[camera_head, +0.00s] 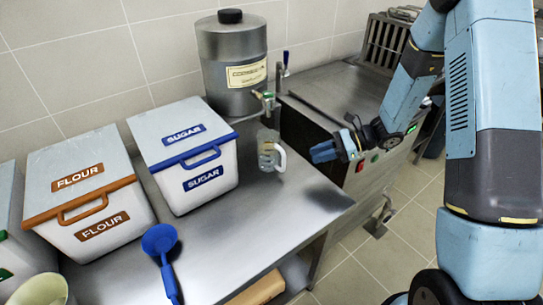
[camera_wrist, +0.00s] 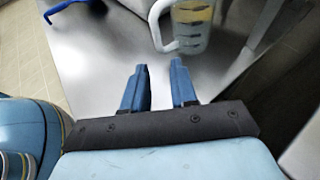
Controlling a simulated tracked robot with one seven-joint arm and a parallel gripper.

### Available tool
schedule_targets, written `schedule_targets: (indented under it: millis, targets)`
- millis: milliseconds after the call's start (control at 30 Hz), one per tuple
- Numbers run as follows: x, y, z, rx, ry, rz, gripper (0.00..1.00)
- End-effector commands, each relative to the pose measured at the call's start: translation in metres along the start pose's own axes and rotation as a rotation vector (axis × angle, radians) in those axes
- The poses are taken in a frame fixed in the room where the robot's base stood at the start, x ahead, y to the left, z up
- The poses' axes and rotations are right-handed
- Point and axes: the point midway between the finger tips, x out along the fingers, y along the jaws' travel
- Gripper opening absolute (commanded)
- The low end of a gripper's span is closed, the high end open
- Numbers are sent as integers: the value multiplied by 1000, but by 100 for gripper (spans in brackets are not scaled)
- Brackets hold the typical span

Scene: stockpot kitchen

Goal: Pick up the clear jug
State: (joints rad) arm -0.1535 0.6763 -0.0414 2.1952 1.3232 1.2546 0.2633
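The clear jug (camera_head: 267,151) stands upright on the steel counter, right of the sugar bin, with its pale handle on its right side. In the wrist view the jug (camera_wrist: 192,27) is at the top, ahead of the fingertips, with its handle at left and its top cut off by the frame. My gripper (camera_head: 322,152) is right of the jug in the head view, apart from it. In the wrist view my gripper (camera_wrist: 160,75) has its two blue fingers apart with nothing between them.
A sugar bin (camera_head: 184,152) and a flour bin (camera_head: 88,190) stand left of the jug. A metal dispenser with a tap (camera_head: 232,62) stands behind it. The counter (camera_head: 243,232) is clear in front of the jug.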

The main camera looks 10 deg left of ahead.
Motion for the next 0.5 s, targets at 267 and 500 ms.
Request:
schedule_targets:
  millis: [267, 500]
  targets:
    - [36, 0, -1, 6, -5, 2, 27]
    - [74, 0, -1, 6, -4, 0, 27]
